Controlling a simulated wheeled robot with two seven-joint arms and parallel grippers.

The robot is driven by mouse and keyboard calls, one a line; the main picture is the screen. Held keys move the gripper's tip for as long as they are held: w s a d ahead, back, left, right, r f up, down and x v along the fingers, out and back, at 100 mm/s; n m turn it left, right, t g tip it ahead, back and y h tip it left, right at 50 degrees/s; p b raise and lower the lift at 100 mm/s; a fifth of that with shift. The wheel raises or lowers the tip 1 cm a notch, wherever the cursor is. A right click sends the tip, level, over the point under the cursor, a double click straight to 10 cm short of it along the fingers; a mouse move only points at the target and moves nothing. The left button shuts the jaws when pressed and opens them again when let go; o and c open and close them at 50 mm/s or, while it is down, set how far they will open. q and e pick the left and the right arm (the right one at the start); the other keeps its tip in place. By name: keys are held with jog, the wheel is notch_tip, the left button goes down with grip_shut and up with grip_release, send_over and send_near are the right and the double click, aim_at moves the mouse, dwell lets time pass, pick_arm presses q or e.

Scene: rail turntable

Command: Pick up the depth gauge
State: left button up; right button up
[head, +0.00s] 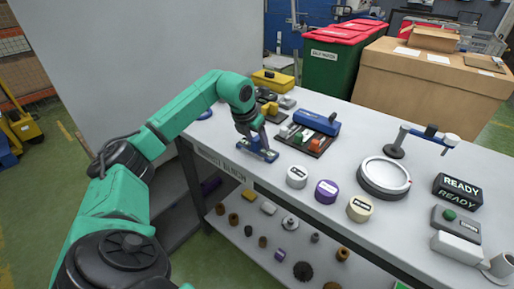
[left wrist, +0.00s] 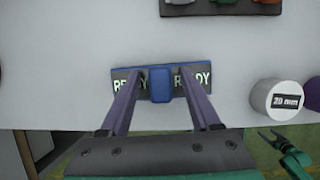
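The depth gauge appears to be the blue piece with a wide base bar and a raised middle block (left wrist: 160,86). It lies near the front edge of the table, and in the head view it shows under my left gripper (head: 254,143). In the left wrist view the two fingers of my left gripper (left wrist: 160,77) stand on either side of the middle block, with a narrow gap apparent on each side. The base bar carries dark "READY" panels at both ends. My right gripper (left wrist: 269,137) shows small at the lower right of the left wrist view, its prongs apart and empty, beyond the table edge.
A dark tray (head: 304,139) with colored pieces and a blue case (head: 317,123) lie behind the gauge. A white "20 mm" cylinder (left wrist: 277,98) stands to its right. Purple (head: 326,191) and cream (head: 360,208) cylinders and a round turntable (head: 384,176) stand farther right.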

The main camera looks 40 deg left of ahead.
aim_at(257, 138)
pick_arm(q)
grip_shut()
pick_arm(e)
jog(key=shift+s, duration=0.3)
pick_arm(q)
jog(key=shift+r, duration=0.15)
notch_tip(257, 138, up, 20)
jog(key=p, duration=0.3)
jog(key=shift+c, duration=2.2)
grip_release()
grip_shut()
pick_arm(e)
notch_tip(257, 138, up, 3)
jog(key=shift+d+r, duration=0.1)
